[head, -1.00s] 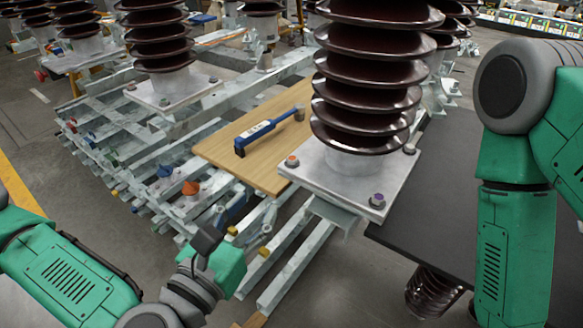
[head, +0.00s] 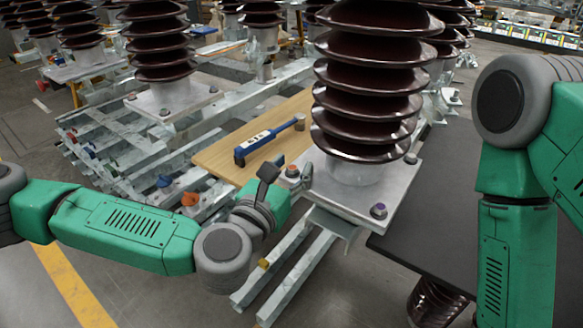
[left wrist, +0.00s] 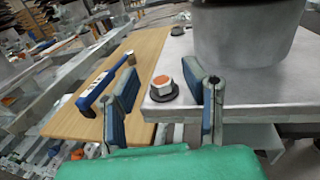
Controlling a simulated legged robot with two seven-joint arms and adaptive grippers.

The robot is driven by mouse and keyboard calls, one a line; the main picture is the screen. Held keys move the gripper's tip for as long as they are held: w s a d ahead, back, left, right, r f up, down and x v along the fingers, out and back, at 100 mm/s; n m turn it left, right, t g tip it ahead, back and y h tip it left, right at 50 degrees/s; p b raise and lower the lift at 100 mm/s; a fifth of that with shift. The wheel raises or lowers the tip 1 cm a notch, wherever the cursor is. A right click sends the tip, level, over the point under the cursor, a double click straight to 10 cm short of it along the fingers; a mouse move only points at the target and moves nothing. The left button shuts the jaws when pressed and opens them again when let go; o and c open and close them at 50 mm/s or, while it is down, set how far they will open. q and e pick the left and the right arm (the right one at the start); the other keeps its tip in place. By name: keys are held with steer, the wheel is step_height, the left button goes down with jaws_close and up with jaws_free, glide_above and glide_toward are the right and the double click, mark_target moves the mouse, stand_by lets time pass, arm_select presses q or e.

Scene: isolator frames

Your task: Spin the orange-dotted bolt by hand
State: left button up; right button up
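The orange-dotted bolt (head: 292,170) stands upright at the left corner of the insulator's metal base plate (head: 345,192). In the left wrist view, the bolt (left wrist: 164,86) shows an orange top and a dark washer under it. My left gripper (head: 272,172) is just left of the bolt in the head view. In the left wrist view, its two blue-grey fingers (left wrist: 161,72) are spread apart and empty, with the bolt showing in the gap between them, apart from both. I cannot tell how far ahead of the fingertips it lies. My right gripper is out of view.
The brown ribbed insulator (head: 366,100) rises from the plate beside the bolt. A purple-dotted bolt (head: 379,210) sits at the front corner. A dark tabletop (head: 440,235) is at right.

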arm_select(q)
steer(key=shift+c, duration=0.4)
jaws_close()
